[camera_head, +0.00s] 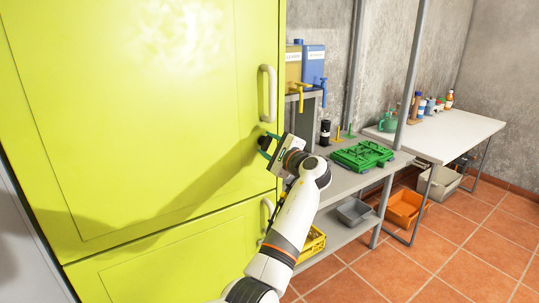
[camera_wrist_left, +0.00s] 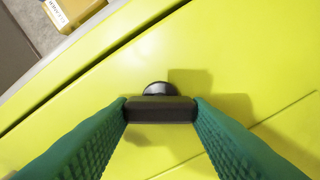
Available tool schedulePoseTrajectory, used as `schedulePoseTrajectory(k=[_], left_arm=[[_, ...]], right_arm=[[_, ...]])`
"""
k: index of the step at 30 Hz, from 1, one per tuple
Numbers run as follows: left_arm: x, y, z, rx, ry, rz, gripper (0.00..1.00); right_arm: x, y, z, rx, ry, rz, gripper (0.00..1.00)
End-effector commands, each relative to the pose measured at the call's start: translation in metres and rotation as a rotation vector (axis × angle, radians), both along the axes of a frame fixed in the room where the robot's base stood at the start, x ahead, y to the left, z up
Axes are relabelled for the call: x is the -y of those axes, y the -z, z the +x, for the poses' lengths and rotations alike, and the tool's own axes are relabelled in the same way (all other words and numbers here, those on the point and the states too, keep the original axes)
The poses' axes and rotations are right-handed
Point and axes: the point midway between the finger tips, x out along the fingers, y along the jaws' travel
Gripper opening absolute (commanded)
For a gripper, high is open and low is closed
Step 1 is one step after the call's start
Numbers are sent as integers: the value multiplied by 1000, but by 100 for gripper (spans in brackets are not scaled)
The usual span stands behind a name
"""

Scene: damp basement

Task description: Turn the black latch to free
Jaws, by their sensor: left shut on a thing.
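The black latch (camera_head: 264,141) sits on the yellow-green cabinet door (camera_head: 150,110), near its right edge and below the upper handle. In the left wrist view the latch (camera_wrist_left: 160,109) is a dark bar with a rounded base behind it. My left gripper (camera_head: 268,146) reaches the latch from the right. In the left wrist view, its green ridged fingers (camera_wrist_left: 161,110) touch both ends of the bar, shut on it. Part of the latch is hidden by the gripper in the head view. My right gripper is not in view.
A pale vertical handle (camera_head: 267,93) is above the latch, and another handle (camera_head: 268,213) is on the lower door. To the right, a grey bench (camera_head: 345,181) holds a green case (camera_head: 362,155). A white table (camera_head: 450,135) stands farther right. Tiled floor is open at front right.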

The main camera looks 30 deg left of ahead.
Motion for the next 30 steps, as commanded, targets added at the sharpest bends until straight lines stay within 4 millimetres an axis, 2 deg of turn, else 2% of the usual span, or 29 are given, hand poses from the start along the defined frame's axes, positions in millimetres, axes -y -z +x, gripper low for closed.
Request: schedulePoseTrajectory(k=[1,12,21,30], left_arm=[[0,5,0,42,-2,-16,21],[0,6,-1,332,-1,-138,21],[-1,4,-1,474,-1,-197,21],[0,3,-1,524,-1,-217,21]], right_arm=[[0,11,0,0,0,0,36],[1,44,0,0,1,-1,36],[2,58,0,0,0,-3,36],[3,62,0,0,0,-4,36]])
